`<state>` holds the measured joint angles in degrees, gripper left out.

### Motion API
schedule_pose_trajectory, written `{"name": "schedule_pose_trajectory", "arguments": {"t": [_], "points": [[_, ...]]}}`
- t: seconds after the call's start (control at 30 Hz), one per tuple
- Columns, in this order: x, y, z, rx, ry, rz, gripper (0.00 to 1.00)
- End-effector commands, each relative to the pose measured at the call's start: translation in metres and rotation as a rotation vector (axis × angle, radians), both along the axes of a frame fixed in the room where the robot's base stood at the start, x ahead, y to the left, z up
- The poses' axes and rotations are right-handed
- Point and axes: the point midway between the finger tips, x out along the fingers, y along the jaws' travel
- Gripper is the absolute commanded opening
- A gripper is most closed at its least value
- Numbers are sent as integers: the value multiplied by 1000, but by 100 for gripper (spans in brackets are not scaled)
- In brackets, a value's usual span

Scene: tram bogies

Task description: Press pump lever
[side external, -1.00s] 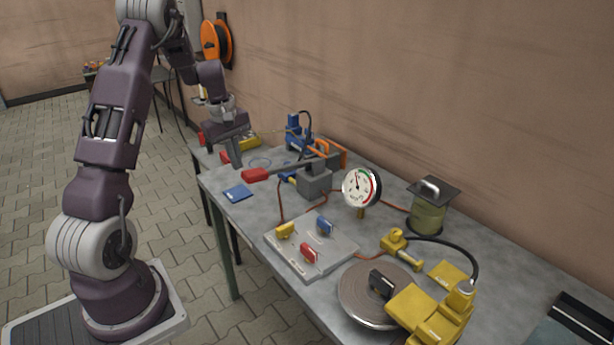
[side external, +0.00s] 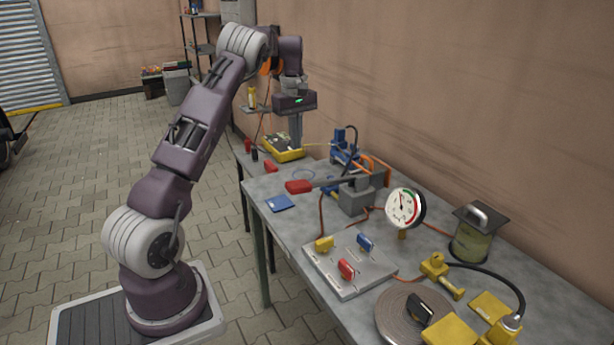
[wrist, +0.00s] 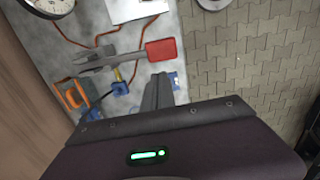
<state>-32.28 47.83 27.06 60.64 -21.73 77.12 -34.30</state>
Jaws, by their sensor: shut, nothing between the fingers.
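The pump lever has a red handle (side external: 299,187) on a dark arm that runs to a grey pump block (side external: 357,196) near the wall side of the bench. The lever looks about level. In the wrist view the red handle (wrist: 161,50) lies just beyond my fingertips. My gripper (side external: 297,153) is shut and empty, with its fingers pointing down. It appears above the red handle in the side view, apart from it. In the wrist view my gripper (wrist: 160,80) shows its fingers together, partly covering the bench below. The exact height gap cannot be told.
A round gauge (side external: 404,207) stands right of the pump. A grey plate with coloured toggles (side external: 345,268) lies in front. A blue vise-like tool (side external: 343,146) and an orange piece (side external: 375,168) sit behind. A blue pad (side external: 280,203) lies near the bench's left edge.

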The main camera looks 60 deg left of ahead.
Motion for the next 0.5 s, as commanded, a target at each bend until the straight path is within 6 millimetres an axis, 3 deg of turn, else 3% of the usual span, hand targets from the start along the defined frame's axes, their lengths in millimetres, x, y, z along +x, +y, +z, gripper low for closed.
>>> {"name": "schedule_pose_trajectory", "arguments": {"t": [0.2, 0.5], "points": [[17, -18, 35, 25, 114, -18, 0], [17, -27, 43, 31, 148, -20, 0]]}}
